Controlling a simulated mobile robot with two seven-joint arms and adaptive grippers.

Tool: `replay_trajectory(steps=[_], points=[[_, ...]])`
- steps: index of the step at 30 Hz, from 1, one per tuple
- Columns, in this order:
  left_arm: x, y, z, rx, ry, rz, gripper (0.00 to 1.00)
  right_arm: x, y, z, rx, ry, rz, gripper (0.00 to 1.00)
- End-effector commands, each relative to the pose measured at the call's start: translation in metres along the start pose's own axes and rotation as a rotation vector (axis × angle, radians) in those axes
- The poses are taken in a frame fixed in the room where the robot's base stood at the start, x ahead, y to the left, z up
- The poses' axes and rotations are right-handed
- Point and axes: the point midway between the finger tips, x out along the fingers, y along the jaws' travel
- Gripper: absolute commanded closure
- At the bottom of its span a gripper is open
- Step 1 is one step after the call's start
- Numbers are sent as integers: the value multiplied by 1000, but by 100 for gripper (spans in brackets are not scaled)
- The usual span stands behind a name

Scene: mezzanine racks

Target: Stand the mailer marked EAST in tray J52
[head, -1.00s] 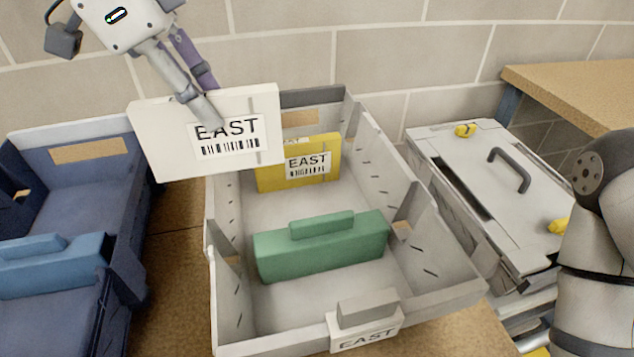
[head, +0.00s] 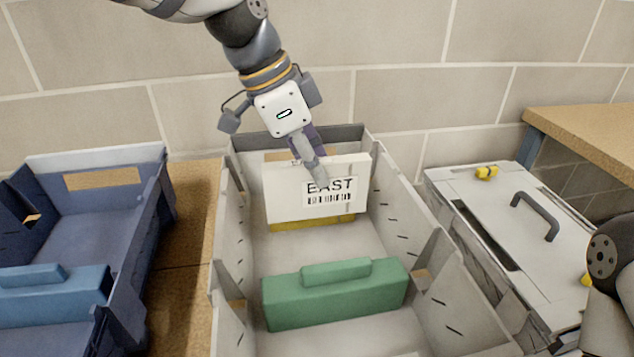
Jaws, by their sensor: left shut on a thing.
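My left gripper (head: 318,176) is shut on the white mailer (head: 285,196) marked EAST, with its fingers at the mailer's upper middle. The mailer is roughly upright, inside the outline of the grey tray (head: 231,245) in its rear part, behind the green divider (head: 335,296). A yellow mailer (head: 310,224) stands behind it; only its lower strip shows. I cannot tell whether the white mailer touches the tray floor or the yellow mailer. No J52 mark is readable. My right gripper is not in view.
A blue tray (head: 160,225) with a blue divider (head: 60,296) stands at the left. A lidded grey box (head: 490,205) with a handle and yellow latches stands at the right, below a wooden shelf (head: 590,120). The brick wall is close behind the tray.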

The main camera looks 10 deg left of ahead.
Motion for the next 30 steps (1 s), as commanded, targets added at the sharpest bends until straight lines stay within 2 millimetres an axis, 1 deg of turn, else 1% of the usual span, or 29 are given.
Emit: replay_trajectory(steps=[1, 3, 5, 11, 26, 27, 30], points=[[12, -1, 2, -2, -4, 7, 100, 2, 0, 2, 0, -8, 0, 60], [24, 0, 8, -1, -3, 6, 100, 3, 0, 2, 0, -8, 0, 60], [31, 0, 11, 0, -2, 4, 100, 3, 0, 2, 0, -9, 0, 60], [31, 0, 11, 2, 0, 0, 100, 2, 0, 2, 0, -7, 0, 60], [42, 0, 16, 1, 0, 1, 100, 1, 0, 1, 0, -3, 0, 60], [42, 0, 16, 1, -1, 1, 74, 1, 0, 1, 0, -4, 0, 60], [42, 0, 16, 1, -1, 1, 74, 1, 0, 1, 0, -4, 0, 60]])
